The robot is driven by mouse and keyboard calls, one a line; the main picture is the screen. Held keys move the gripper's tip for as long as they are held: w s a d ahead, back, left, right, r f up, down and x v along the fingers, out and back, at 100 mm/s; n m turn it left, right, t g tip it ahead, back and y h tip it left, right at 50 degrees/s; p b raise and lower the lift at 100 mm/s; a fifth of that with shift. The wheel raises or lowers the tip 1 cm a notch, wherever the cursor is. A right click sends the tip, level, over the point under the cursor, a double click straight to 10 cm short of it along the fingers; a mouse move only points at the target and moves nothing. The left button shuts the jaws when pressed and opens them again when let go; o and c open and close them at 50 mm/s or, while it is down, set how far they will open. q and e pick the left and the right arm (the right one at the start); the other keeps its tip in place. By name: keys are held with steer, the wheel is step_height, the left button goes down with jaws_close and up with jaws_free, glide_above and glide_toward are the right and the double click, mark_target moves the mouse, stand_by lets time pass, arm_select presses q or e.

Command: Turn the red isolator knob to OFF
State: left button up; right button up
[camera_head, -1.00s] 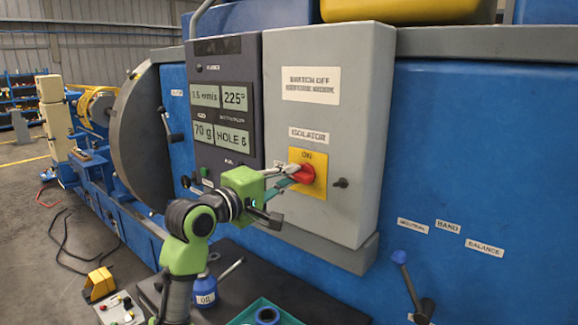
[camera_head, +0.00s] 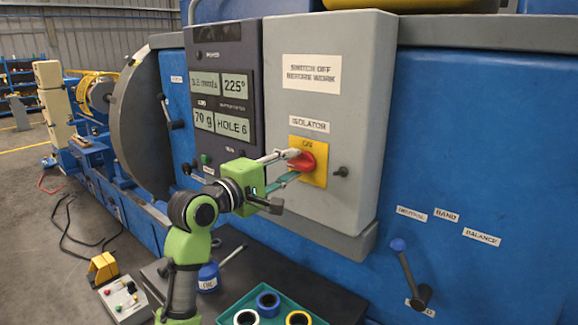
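The red isolator knob (camera_head: 307,162) sits on a yellow plate (camera_head: 321,152) on the grey cabinet's front, under the ISOLATOR label (camera_head: 309,124). ON is printed at the top of the plate; no OFF mark is readable. My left gripper (camera_head: 292,165), green with thin fingers, reaches in from the left. Its fingers are spread, one at the knob's upper left and one at its lower left. The fingertips overlap the knob's left edge in the picture; contact cannot be told. My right gripper is not in view.
The grey cabinet (camera_head: 345,195) carries a SWITCH OFF BEFORE WORK sign (camera_head: 311,71). A display panel (camera_head: 222,70) is left of it. Below are a blue oil can (camera_head: 208,279), a teal tray (camera_head: 234,306) with coloured rings, and a blue-knobbed lever (camera_head: 405,270) at right.

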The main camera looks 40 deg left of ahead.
arm_select(q)
steer(key=s, duration=1.2)
steer(key=shift+a, duration=0.45)
